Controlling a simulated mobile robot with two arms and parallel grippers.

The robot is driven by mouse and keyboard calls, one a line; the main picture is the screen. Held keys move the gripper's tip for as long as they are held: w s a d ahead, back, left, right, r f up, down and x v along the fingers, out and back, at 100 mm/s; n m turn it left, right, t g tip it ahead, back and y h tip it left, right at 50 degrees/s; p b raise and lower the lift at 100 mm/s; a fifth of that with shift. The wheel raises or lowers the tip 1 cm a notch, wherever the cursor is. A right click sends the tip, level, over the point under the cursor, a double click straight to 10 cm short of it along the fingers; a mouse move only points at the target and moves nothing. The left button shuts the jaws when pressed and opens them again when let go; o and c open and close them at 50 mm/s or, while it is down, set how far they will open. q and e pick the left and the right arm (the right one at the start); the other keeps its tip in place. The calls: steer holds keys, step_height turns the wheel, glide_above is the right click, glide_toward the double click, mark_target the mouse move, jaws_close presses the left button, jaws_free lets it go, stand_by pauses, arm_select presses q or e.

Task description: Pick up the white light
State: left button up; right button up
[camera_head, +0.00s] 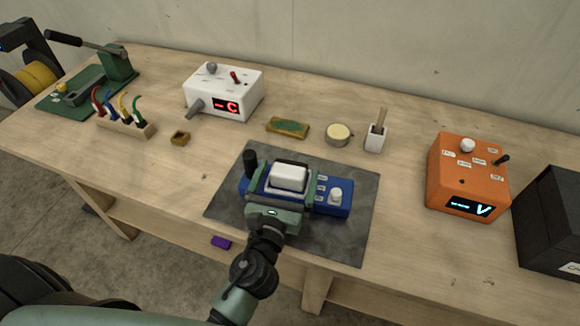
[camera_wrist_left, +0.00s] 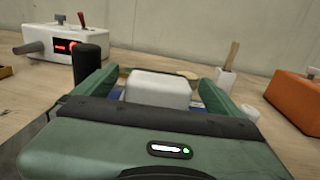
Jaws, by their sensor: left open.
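The white light (camera_head: 289,177) is a rounded white block on top of a blue box (camera_head: 333,208) with a white knob and a black post. The box rests on a dark grey mat (camera_head: 356,239). My left gripper (camera_head: 290,180) is open, with one green finger on each side of the white light. In the left wrist view the white light (camera_wrist_left: 157,88) sits between the two fingers of the gripper (camera_wrist_left: 158,85). I cannot tell whether the fingers touch it. My right gripper is not in view.
An orange box (camera_head: 466,178) and a black case (camera_head: 552,220) stand right. A rack of coloured cables (camera_head: 125,127) is left.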

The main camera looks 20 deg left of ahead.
arm_select(q)
steer(key=w, duration=0.2)
steer(key=shift+w+a, duration=0.1)
steer(key=shift+w, duration=0.3)
steer(key=c, duration=1.6)
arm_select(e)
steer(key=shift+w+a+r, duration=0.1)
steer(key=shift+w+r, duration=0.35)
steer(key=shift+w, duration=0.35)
